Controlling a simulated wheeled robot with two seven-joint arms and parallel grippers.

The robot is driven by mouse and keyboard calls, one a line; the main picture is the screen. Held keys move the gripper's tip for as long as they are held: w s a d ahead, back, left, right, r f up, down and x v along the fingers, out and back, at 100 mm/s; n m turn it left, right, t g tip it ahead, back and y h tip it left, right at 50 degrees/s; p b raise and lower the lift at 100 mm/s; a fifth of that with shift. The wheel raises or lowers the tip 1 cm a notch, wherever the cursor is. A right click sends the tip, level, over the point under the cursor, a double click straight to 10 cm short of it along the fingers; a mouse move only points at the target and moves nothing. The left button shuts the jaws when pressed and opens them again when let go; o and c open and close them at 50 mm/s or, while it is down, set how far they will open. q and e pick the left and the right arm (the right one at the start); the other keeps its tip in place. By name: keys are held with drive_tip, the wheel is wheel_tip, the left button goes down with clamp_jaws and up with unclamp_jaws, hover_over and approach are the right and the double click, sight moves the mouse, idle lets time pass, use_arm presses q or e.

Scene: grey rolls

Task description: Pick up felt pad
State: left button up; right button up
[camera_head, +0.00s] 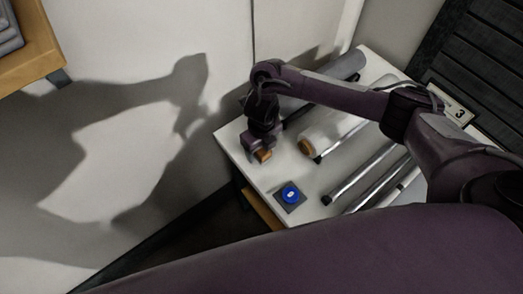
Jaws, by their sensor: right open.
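A small dark grey square pad (281,203), which looks like the felt pad, lies on the white table top near its front edge. A round blue object with a pale centre rests on it. My right gripper (257,157) points down over the left part of the table, to the left of and behind the pad, apart from it. Its jaws are open. A small tan-brown block (264,156) shows right at its fingertips; I cannot tell whether the jaws surround it or touch it. My left gripper is not in view.
The white table (243,167) holds a white roll (329,133) with a brown core, a grey roll (345,66) at the back and several metal-looking bars (357,176) on the right. A wall stands close on the left. A wooden shelf (32,45) is at the upper left.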

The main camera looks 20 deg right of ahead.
drive_tip(key=c, duration=1.1)
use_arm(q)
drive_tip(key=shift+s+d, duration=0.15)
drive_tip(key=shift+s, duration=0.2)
use_arm(e)
drive_tip(key=shift+r, duration=0.1)
wheel_tip(320, 180, up, 10)
drive_tip(key=p, duration=0.3)
drive_tip(key=shift+w+f, duration=0.15)
drive_tip(key=shift+f, duration=0.1)
use_arm(q)
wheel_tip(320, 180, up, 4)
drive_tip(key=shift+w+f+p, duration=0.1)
drive_tip(key=shift+p, duration=0.3)
use_arm(e)
drive_tip(key=r, duration=1)
drive_tip(key=shift+s+r, duration=0.2)
